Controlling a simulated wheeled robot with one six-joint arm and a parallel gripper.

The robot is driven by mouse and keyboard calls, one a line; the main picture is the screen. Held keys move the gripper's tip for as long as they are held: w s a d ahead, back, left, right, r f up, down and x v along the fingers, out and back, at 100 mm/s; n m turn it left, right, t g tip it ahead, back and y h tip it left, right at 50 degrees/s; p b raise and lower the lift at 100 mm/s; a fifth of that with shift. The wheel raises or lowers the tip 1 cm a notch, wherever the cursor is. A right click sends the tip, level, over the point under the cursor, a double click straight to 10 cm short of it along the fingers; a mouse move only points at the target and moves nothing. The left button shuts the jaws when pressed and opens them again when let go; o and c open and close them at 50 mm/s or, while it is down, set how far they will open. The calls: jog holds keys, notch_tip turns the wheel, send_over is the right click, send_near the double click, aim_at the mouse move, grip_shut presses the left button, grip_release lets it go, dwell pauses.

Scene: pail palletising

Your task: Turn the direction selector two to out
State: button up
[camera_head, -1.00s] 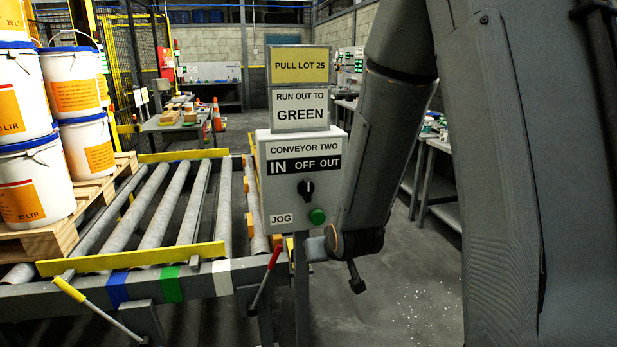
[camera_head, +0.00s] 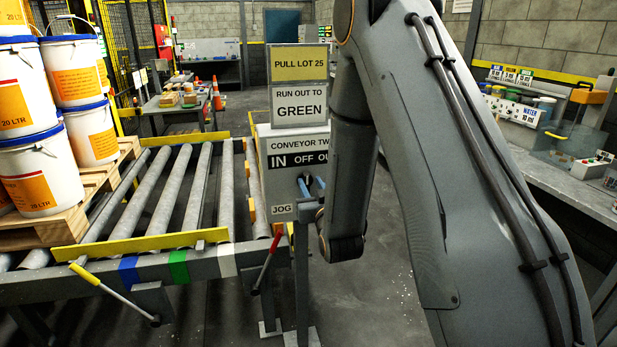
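The conveyor two control box (camera_head: 278,180) stands on a post at the centre. Its strip reads IN OFF OUT, with OUT partly covered by my arm. My gripper (camera_head: 311,187) is in front of the box's face, below the strip, with its two bluish fingers a little apart where the selector knob sits. The knob is mostly hidden between and behind the fingers, so its pointing and whether the fingers touch it cannot be made out. The green button is hidden by my arm and gripper; the JOG label (camera_head: 281,209) shows at lower left.
Signs above the box read PULL LOT 25 (camera_head: 299,63) and RUN OUT TO GREEN (camera_head: 299,105). A roller conveyor (camera_head: 185,190) carries a pallet (camera_head: 60,222) of white pails at left. A red-handled lever (camera_head: 268,255) stands close by the post. A workbench (camera_head: 560,185) is at right.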

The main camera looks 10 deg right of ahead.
aim_at(308, 178)
jog(key=shift+w+p, duration=0.45)
jog(key=shift+w, duration=1.45)
grip_shut()
jog(key=m+b, duration=0.1)
jog(key=m, duration=0.1)
jog(key=d+m+b, duration=0.1)
jog(key=m+b, duration=0.1)
jog(key=shift+f+m, duration=0.2)
jog(key=shift+m, duration=0.1)
jog(key=shift+d+f+m+b, duration=0.15)
jog(key=shift+d+m+b, duration=0.1)
jog(key=shift+m+b, duration=0.6)
jog(key=shift+d+f+m+b, duration=0.15)
jog(key=shift+m+b, duration=0.3)
jog(key=shift+m, duration=0.8)
